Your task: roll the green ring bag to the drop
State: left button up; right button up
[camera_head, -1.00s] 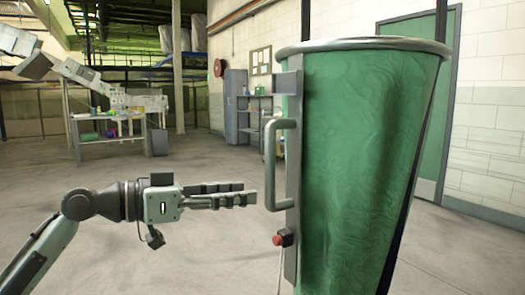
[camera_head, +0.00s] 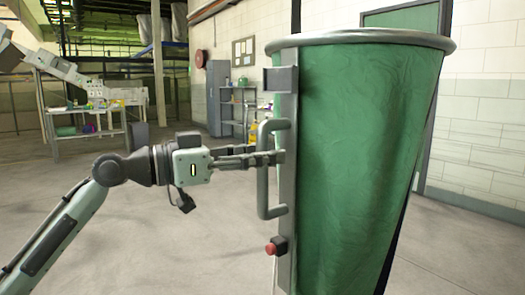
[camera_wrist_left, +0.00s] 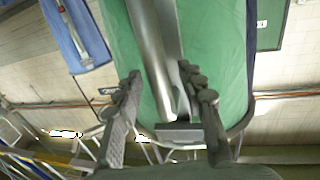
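The green ring bag (camera_head: 355,150) hangs large at the right of the head view, with a grey metal ring (camera_head: 360,40) around its top. A grey upright bar (camera_head: 286,190) on its left side carries a U-shaped handle (camera_head: 263,190) and a red button (camera_head: 272,248). My left gripper (camera_head: 268,158) is at the handle, its fingers level and overlapping it. In the left wrist view the gripper (camera_wrist_left: 165,105) has its fingers spread, with the handle (camera_wrist_left: 148,50) between them; I cannot tell whether either finger touches. My right gripper is out of view. The drop cannot be made out.
A workbench (camera_head: 85,130) with small items and an inclined pale machine stand at the back left. A grey locker (camera_head: 217,98) and shelves are behind. A blue bag (camera_wrist_left: 75,35) shows in the left wrist view. The floor (camera_head: 200,250) around the bag looks clear.

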pick_arm(q)
grip_shut()
dwell(0.3)
jog(key=shift+d, duration=0.1)
